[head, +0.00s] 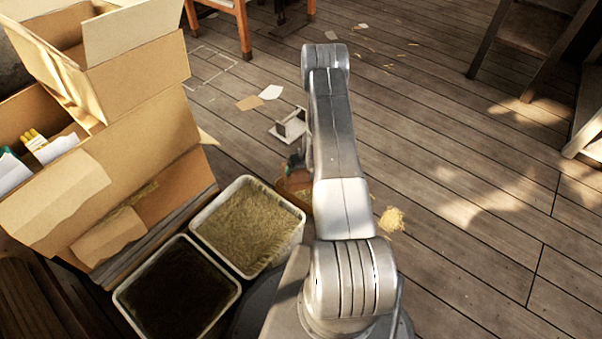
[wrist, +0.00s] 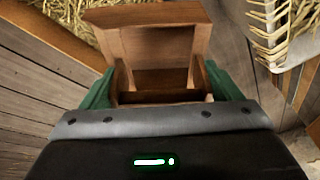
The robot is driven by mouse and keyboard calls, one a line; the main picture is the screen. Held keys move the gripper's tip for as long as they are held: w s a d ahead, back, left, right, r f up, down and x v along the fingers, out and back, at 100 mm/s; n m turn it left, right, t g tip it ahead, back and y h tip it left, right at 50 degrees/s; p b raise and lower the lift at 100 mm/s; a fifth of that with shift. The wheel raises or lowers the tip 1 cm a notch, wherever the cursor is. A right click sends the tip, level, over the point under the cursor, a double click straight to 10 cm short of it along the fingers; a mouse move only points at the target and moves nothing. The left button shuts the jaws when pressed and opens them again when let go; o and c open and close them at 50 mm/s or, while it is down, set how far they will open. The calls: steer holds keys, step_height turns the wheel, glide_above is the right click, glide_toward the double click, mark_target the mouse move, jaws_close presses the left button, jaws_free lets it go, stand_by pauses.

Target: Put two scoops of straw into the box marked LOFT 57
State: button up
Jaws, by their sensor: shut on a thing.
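My gripper (wrist: 155,95) has green fingers and is shut on a wooden scoop (wrist: 158,45), seen in the wrist view. The part of the scoop's inside that shows has no visible straw. In the head view my arm hides most of the gripper; a bit of green shows left of it. A white tub of straw (head: 248,226) stands on the floor left of my arm. Part of a white-walled container with straw (wrist: 268,45) shows at the wrist view's top right. No box marking LOFT 57 is readable.
A tub with dark contents (head: 178,290) stands beside the straw tub. Open cardboard boxes (head: 140,120) stand at the left. A brown object (head: 292,190) is partly hidden by my arm. Loose straw (head: 391,219) lies on the floor. The floor at right is mostly clear.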

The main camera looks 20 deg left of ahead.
steer(key=shift+s+a+r+t+h+b, duration=0.35)
steer(key=shift+h+b, duration=0.15)
steer(key=shift+b, duration=1.4)
steer(key=shift+s+a+r+b, duration=0.2)
steer(key=shift+r+b, duration=0.35)
steer(key=shift+b, duration=0.3)
steer(key=shift+w+d+p, duration=0.1)
steer(key=shift+d+p, duration=0.05)
steer(key=shift+p, duration=0.5)
steer(key=w+d+f+g+y+p, duration=0.1)
steer(key=p, duration=0.5)
steer(key=shift+f+p, duration=0.3)
steer(key=shift+p, duration=0.1)
steer(key=shift+d+f+p, duration=0.15)
steer(key=shift+f+p, duration=0.1)
steer(key=shift+p, duration=0.35)
steer(key=shift+s+f, duration=0.1)
steer(key=shift+f, duration=0.1)
